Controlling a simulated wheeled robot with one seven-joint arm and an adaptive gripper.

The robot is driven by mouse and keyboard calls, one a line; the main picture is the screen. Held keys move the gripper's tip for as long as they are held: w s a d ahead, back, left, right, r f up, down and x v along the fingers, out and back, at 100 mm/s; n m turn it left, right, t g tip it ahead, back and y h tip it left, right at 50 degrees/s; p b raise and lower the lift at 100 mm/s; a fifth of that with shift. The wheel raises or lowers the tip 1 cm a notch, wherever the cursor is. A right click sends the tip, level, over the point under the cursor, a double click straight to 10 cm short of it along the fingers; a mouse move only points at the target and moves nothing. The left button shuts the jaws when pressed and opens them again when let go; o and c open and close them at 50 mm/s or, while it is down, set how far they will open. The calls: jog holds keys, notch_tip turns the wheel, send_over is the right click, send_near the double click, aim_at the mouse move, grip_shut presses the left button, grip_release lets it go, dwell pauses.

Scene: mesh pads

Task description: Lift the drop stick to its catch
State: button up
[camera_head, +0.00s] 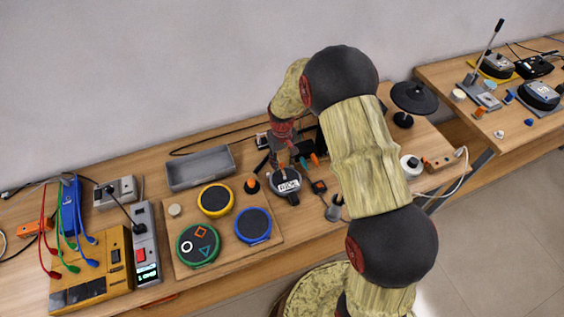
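I cannot single out the drop stick or its catch for certain. A thin dark stick (124,206) slants down from a small grey box toward a grey unit with a red button, at the left. On the far-right table, an upright grey stick with a dark grip (491,50) rises from a grey base. My gripper (283,165) points down over the middle of the near table, just behind a dark round pad with a white label (288,186). My arm hides part of the area to its right. The fingers are small and dark, so their opening and any contact are unclear.
A board holds green (198,245), yellow (214,200) and blue (253,226) round pads. A grey tray (200,168) lies behind it. Coloured cables (62,235) crowd the left. A black cymbal-like disc (414,97) stands right of my arm. A gap separates the two tables.

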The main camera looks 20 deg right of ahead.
jog(key=c, duration=0.3)
grip_shut()
dwell(0.7)
